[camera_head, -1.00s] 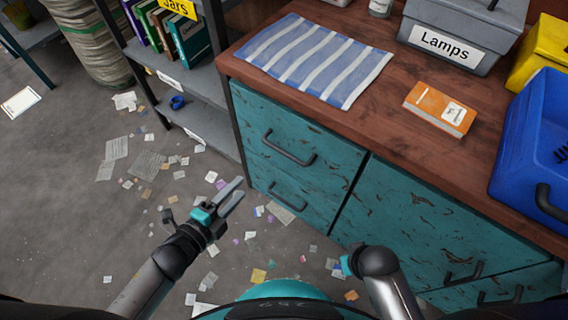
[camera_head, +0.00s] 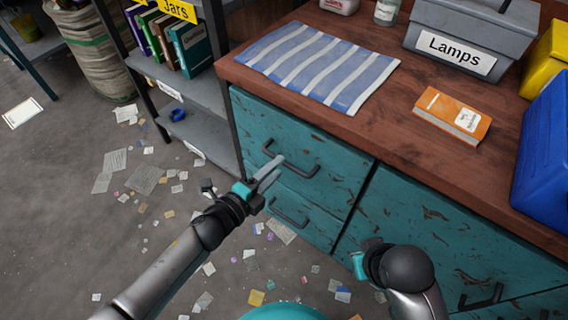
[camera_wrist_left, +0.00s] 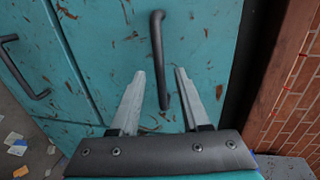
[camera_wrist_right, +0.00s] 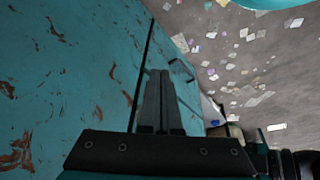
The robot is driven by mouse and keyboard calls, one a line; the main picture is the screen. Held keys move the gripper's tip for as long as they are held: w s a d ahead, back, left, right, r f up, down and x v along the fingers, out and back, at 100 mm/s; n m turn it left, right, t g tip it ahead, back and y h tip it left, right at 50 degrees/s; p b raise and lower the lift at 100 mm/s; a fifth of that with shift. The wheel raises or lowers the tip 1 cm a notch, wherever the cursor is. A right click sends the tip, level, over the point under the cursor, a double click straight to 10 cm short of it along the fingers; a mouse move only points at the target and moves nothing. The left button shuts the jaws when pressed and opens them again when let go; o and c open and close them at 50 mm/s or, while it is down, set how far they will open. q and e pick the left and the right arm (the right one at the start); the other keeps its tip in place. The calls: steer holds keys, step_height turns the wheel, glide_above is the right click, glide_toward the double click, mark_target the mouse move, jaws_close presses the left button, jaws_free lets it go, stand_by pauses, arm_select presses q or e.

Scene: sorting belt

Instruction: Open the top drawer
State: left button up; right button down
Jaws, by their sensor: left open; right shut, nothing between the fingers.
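The top drawer (camera_head: 335,160) is the upper teal front on the left of the cabinet, and it is closed. Its dark bar handle (camera_head: 292,163) also shows in the left wrist view (camera_wrist_left: 157,50). My left gripper (camera_head: 272,170) is open at the handle; in the left wrist view the handle's end lies between the fingers (camera_wrist_left: 158,85), and I cannot tell if they touch it. My right gripper (camera_wrist_right: 160,80) is shut and empty beside the teal cabinet front. In the head view its fingers are hidden behind its arm.
A second drawer handle (camera_head: 288,213) sits below. A shelf (camera_head: 200,125) stands left. Paper scraps litter the floor.

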arm_select(q)
steer(key=shift+b+x, duration=0.6)
steer(key=shift+x, duration=1.5)
arm_select(e)
steer(key=shift+r, duration=1.6)
arm_select(q)
jaws_close()
